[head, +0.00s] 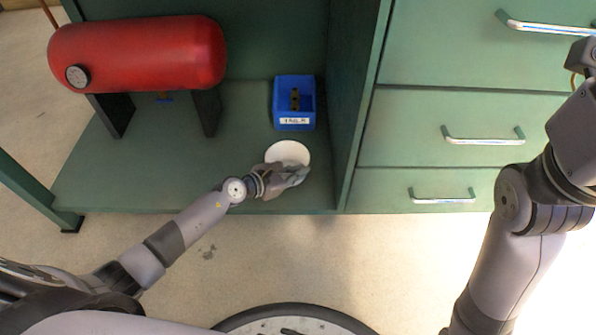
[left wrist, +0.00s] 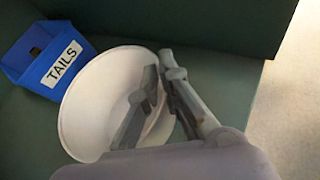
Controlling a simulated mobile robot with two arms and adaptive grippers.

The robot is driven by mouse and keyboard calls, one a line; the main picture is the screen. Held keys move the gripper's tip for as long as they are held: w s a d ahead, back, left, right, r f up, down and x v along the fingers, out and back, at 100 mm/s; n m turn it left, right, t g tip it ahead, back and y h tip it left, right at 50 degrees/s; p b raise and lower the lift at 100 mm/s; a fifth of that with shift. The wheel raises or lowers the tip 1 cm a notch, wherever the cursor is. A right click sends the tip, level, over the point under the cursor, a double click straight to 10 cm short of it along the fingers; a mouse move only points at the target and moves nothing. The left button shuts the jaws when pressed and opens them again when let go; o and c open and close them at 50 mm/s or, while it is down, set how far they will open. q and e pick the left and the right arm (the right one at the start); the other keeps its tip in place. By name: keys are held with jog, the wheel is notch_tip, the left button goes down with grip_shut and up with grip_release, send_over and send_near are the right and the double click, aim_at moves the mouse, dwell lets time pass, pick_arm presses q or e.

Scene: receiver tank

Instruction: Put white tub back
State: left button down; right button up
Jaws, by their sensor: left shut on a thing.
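The white tub (head: 287,151) is on the green lower shelf, near its front right. It is a round, shallow white bowl shape and also shows in the left wrist view (left wrist: 95,95). My left gripper (head: 299,174) is at the tub's front right side. In the left wrist view the left gripper (left wrist: 160,75) is shut on the tub's rim, one finger over the inside and one outside. The fingers and wrist hide part of the tub. Whether its base touches the shelf cannot be told. My right arm is at the right, its gripper beyond the picture edge.
A blue bin labelled TAILS (head: 294,120) stands behind the tub, and shows in the left wrist view (left wrist: 45,62). A red tank (head: 140,55) on dark legs stands at the left. Green drawers (head: 460,125) are right of the upright panel. The shelf's (head: 160,180) front middle is clear.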

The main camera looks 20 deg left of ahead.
pick_arm(q)
jog(key=c, duration=1.8)
grip_release()
jog(key=shift+f, duration=0.1)
